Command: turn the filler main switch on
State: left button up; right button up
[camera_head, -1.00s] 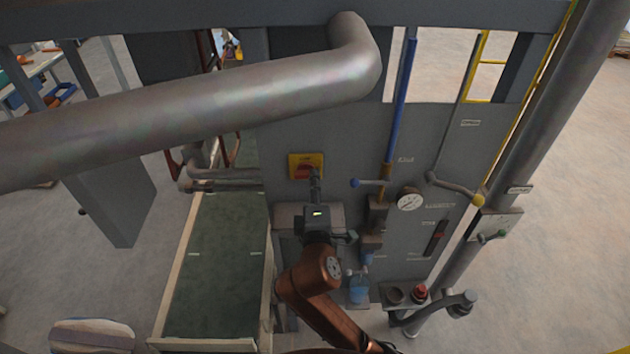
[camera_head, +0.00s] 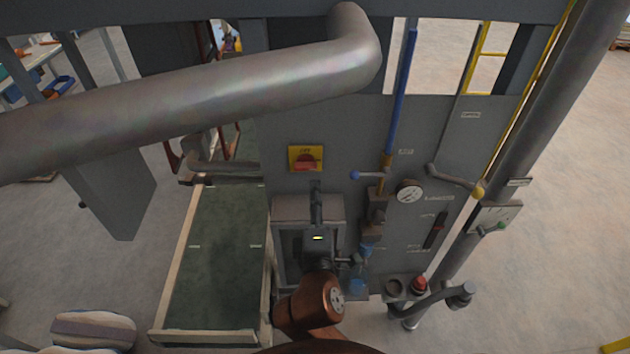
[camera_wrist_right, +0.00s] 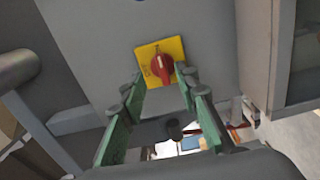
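The main switch is a red rotary knob (camera_head: 306,162) on a yellow square plate (camera_head: 292,153), on the grey machine panel. Small dark lettering above the knob is too blurred to read surely. In the wrist view the red knob (camera_wrist_right: 162,70) and yellow plate (camera_wrist_right: 146,50) show beyond the fingertips. My right gripper (camera_head: 316,188) is below the switch in the head view, apart from it. Its green-padded fingers (camera_wrist_right: 160,86) are spread with nothing between them in the wrist view. My left gripper is not in view.
A green conveyor belt (camera_head: 215,260) runs at left. A red button (camera_head: 419,284) is lower right.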

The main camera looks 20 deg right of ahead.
jog(key=v, duration=0.4)
dwell(0.5)
